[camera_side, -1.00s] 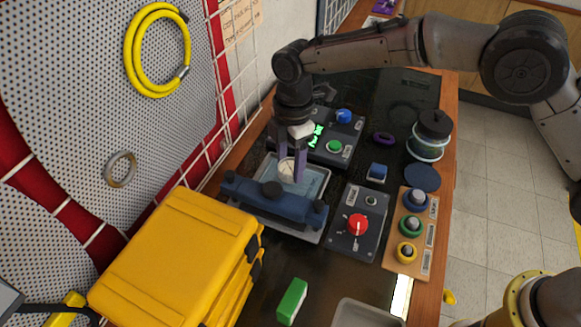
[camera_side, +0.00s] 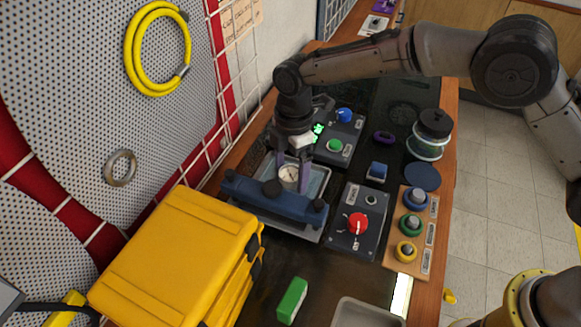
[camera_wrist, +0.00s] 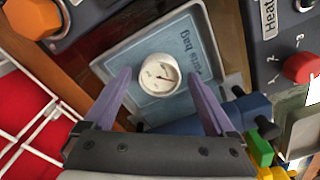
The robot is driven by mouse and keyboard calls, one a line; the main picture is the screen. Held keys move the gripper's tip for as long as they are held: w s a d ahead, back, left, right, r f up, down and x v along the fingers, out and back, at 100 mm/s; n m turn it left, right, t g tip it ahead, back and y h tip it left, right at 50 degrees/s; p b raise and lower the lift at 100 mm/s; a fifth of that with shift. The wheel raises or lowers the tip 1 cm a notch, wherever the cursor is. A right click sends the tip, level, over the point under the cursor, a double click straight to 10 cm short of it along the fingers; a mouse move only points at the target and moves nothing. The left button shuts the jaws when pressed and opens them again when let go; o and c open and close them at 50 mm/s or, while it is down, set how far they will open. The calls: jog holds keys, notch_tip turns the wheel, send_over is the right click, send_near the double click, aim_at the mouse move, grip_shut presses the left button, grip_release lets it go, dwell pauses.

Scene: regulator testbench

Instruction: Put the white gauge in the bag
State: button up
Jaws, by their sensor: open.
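The white gauge (camera_side: 288,174), round with a dark needle, sits over the light blue parts bag, whose label partly shows in the wrist view (camera_wrist: 187,45). The gauge also shows in the wrist view (camera_wrist: 160,75), ahead of the fingertips. The bag (camera_side: 316,190) lies in a shallow grey tray behind a dark blue bar. My gripper (camera_side: 291,186) is open, its two purple fingers on either side of the gauge in the side view. In the wrist view, my gripper (camera_wrist: 165,85) has clear gaps between its fingers and the gauge.
The dark blue clamp bar (camera_side: 272,196) with black knobs crosses the tray's near side. A red-knob box (camera_side: 357,222) stands to the right, a panel with a green display (camera_side: 330,136) behind. A yellow case (camera_side: 175,255) and green block (camera_side: 292,300) are nearer.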

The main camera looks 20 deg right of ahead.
aim_at(293, 171)
notch_tip(293, 171, up, 12)
jog(key=shift+d+r, duration=0.2)
jog(key=shift+d, duration=0.1)
dwell(0.3)
jog(key=s+d+r+m+t, duration=0.1)
jog(key=s+d+r+m, duration=0.45)
jog(key=d, duration=0.45)
jog(key=s+d+r+m+t, duration=0.2)
jog(key=s+d+r+m, duration=0.3)
jog(key=d, duration=0.4)
jog(key=s+d+f+m+t, duration=0.1)
jog(key=s+d+f+m, duration=0.1)
jog(key=s+d+m, duration=0.3)
jog(key=s+d+f+m+t, duration=0.1)
jog(key=s+d+f+m, duration=0.2)
jog(key=s, duration=1)
jog(key=d+m, duration=0.1)
jog(key=d, duration=0.2)
jog(key=shift+s+d+f+m+t, duration=0.25)
jog(key=shift+d+m+t, duration=0.05)
jog(key=shift+d+m, duration=0.05)
